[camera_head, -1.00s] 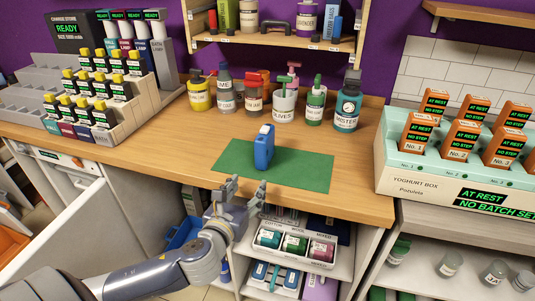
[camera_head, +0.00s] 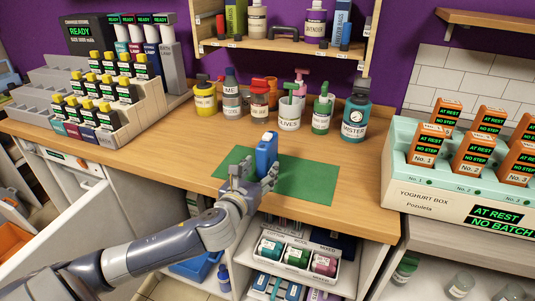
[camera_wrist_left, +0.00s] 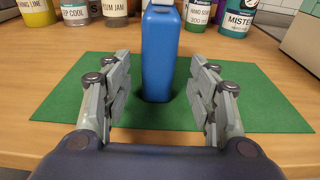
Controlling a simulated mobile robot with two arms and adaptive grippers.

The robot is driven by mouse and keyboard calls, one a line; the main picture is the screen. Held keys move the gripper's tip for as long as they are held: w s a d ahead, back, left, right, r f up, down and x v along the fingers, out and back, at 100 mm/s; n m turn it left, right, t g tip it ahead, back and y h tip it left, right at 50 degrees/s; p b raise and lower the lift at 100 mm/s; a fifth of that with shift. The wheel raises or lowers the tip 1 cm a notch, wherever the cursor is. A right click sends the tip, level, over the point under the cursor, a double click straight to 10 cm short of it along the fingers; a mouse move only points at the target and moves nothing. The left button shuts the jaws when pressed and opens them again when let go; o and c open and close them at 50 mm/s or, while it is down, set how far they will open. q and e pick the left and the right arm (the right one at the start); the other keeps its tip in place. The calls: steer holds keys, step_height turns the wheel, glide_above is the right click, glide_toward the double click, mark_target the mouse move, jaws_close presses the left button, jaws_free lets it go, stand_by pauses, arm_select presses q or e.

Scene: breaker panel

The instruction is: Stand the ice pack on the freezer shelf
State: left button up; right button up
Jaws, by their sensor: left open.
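The blue ice pack (camera_head: 266,152) with a pale cap stands upright on the green mat (camera_head: 309,181) on the wooden counter. In the left wrist view the ice pack (camera_wrist_left: 159,55) is between the two fingers, with a visible gap on each side. My left gripper (camera_head: 254,178) is open at the mat's front edge, on the near side of the ice pack, and holds nothing. I cannot tell for sure which shelf is the freezer's; a pale cabinet door (camera_head: 75,205) stands open below the counter at the left. My right gripper is not in view.
A stepped rack (camera_head: 120,125) is at the left, and a yoghurt box (camera_head: 420,195) at the right. Below the counter, a shelf holds a tray of jars (camera_head: 298,258). The counter left of the mat is clear.

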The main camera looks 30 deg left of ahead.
arm_select(q)
steer(key=shift+x, duration=0.75)
steer(key=x, duration=0.2)
steer(key=r+x, duration=0.1)
steer(key=x, duration=0.1)
steer(key=shift+w+a+p, duration=0.2)
steer(key=shift+w+p, duration=0.1)
steer(key=shift+p, duration=0.05)
steer(key=shift+w+f, duration=0.1)
steer(key=shift+w, duration=0.25)
steer(key=shift+a, duration=0.1)
jaws_close()
